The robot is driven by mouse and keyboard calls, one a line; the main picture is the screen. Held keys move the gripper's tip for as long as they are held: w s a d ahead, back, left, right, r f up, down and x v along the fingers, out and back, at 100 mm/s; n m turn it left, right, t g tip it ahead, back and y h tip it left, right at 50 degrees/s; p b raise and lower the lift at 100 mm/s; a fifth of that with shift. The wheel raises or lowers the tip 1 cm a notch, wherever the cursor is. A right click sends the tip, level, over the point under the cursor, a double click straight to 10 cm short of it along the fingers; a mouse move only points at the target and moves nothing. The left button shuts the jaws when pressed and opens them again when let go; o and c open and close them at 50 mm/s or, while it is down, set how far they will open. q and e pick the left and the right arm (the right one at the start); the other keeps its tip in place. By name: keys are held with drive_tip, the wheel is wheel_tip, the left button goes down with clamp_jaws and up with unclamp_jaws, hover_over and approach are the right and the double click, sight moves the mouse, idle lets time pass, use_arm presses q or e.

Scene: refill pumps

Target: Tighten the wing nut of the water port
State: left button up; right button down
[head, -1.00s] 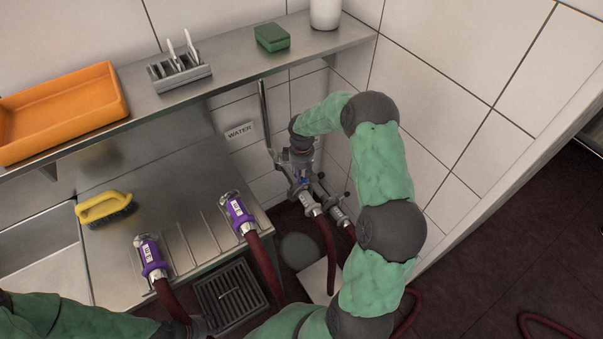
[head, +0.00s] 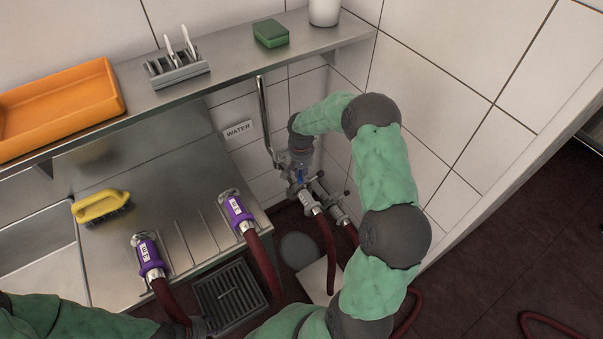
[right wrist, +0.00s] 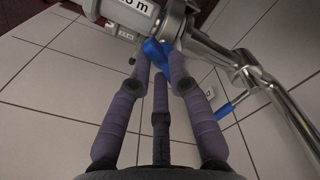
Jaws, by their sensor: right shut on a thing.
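The water port (head: 302,185) is a grey metal fitting with pipes below the shelf, near the WATER sign (head: 238,131). A dark red hose hangs from its labelled coupling (head: 309,201). My right gripper (head: 300,168) reaches down onto the port from above. In the right wrist view, the fingertips of my right gripper (right wrist: 160,62) are closed around the blue wing nut (right wrist: 153,48), beside the coupling (right wrist: 138,8). The fingers partly cover the nut. My left gripper (head: 203,327) is at the bottom edge by a hose, mostly out of frame; its fingers are not clear.
Two purple-collared hose ends (head: 148,254) (head: 237,212) lie on the steel drainboard, with a yellow brush (head: 101,207). The shelf above holds an orange tray (head: 60,108), a rack (head: 177,70) and a green sponge (head: 271,34). A blue lever (right wrist: 232,104) shows beside the pipe.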

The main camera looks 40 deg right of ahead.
sight(301, 176)
drive_tip(key=m+b, duration=0.1)
drive_tip(key=m, duration=0.3)
drive_tip(key=shift+m, duration=0.4)
drive_tip(key=shift+a+m+b, duration=0.1)
drive_tip(key=shift+m+b, duration=0.25)
drive_tip(key=shift+m, duration=1.85)
drive_tip(key=c, duration=1.1)
unclamp_jaws()
drive_tip(key=shift+c, duration=0.2)
wheel_tip(301, 176, up, 12)
drive_tip(key=shift+a, duration=0.15)
